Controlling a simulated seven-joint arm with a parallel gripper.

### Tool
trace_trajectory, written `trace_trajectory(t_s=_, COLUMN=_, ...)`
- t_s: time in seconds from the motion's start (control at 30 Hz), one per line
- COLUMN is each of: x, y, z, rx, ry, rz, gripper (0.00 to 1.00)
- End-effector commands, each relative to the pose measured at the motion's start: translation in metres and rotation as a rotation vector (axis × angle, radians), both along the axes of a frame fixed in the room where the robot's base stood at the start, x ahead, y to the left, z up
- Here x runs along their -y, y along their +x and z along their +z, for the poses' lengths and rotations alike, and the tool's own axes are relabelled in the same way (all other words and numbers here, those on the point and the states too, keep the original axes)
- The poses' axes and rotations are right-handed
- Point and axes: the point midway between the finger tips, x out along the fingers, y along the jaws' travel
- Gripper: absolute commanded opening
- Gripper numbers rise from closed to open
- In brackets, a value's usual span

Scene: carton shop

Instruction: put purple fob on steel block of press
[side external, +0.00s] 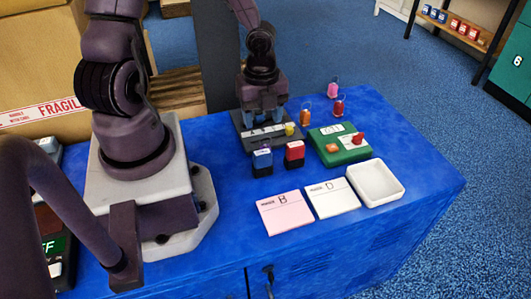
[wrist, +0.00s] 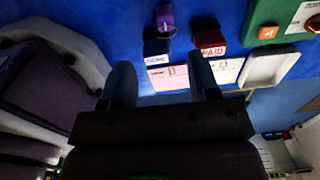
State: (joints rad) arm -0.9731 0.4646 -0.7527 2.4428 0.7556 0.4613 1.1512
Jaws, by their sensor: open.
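The purple fob (wrist: 165,18) shows at the top of the wrist view, just above the blue stamp (wrist: 157,46), with a ring at its lower end. I cannot make it out in the side view. My gripper (side external: 262,112) points down over a dark stand with white labels (side external: 266,137). In the wrist view its two fingers (wrist: 163,82) are spread with nothing between them, and the fob lies beyond their tips. I cannot pick out the press or its steel block with certainty in either view.
Blue and red stamps (side external: 294,153) stand before the dark stand. Pink (side external: 285,213) and white cards, a white tray (side external: 376,183) and a green box (side external: 338,146) lie nearby. Orange, red and pink fobs (side external: 334,89) stand behind. Bare blue table lies at right.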

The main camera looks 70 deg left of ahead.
Motion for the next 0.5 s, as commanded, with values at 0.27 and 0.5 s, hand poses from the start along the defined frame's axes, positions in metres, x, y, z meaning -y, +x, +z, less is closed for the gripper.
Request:
trace_trajectory(t_s=0.27, x=0.001, y=0.000, z=-0.037, rx=-0.003, ry=0.000, rz=-0.001, gripper=0.55)
trace_trajectory(t_s=0.5, x=0.001, y=0.002, z=-0.050, rx=-0.003, ry=0.000, rz=0.000, gripper=0.55)
